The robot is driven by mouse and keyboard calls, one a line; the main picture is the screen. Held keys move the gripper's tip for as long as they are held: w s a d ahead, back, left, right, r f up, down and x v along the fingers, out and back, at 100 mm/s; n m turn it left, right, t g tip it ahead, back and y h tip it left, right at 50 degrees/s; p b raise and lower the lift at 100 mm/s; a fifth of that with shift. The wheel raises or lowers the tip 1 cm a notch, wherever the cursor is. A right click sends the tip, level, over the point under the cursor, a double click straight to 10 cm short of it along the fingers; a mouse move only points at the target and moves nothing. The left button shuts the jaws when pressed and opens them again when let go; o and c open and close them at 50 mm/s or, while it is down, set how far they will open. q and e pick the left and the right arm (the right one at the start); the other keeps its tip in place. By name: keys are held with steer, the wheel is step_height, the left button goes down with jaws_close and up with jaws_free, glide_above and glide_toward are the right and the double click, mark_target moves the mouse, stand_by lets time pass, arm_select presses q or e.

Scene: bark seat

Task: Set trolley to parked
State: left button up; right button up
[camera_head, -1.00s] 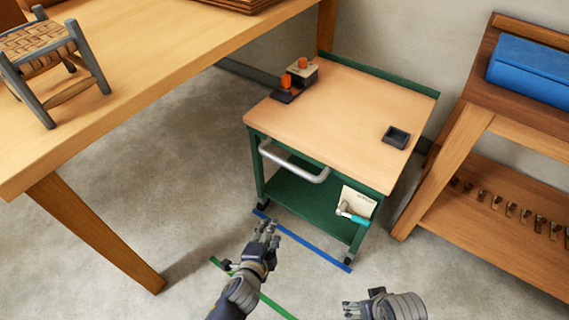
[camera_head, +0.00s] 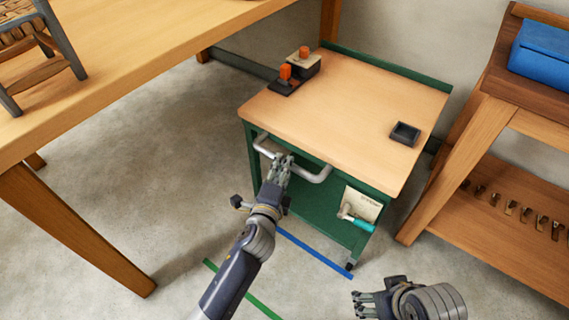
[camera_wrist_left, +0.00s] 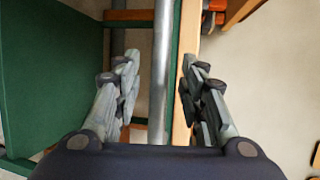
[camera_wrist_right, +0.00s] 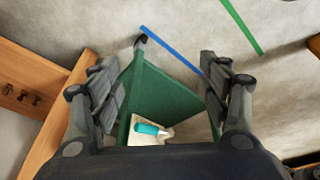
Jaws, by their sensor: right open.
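The green trolley with a wooden top (camera_head: 345,115) stands between the workbench and a shelf. Its silver handle (camera_head: 318,177) juts from the front edge. My left gripper (camera_head: 282,162) is at the handle. A teal-ended lever (camera_head: 357,222) sits by a small card on the trolley's front right; the lever also shows in the right wrist view (camera_wrist_right: 150,129). My right gripper (camera_head: 360,303) is open and empty, low in front of the trolley.
A blue line (camera_head: 315,253) and a green line (camera_head: 245,292) mark the floor. The workbench (camera_head: 140,75) is at left, a shelf (camera_head: 500,110) with a blue box close at right. An orange-knobbed device (camera_head: 303,64) and a dark tray (camera_head: 405,133) sit on the trolley top.

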arm_select(q)
steer(key=x, duration=0.3)
steer(key=shift+w+d+f+b, duration=0.1)
steer(key=shift+w+b, duration=0.2)
arm_select(e)
steer(key=shift+w+a+r+t+y, duration=0.1)
steer(key=shift+w+a+r+t, duration=0.2)
steer(key=shift+w, duration=0.4)
steer(key=shift+w+a+f+t+y, duration=0.1)
steer(key=shift+w+t, duration=0.35)
steer(key=shift+w, duration=0.25)
steer(key=shift+w+a+r+t+y, duration=0.1)
steer(key=shift+w+a+r+t, duration=0.2)
steer(key=shift+w, duration=0.4)
steer(key=shift+d+f, duration=0.1)
arm_select(q)
jaws_close()
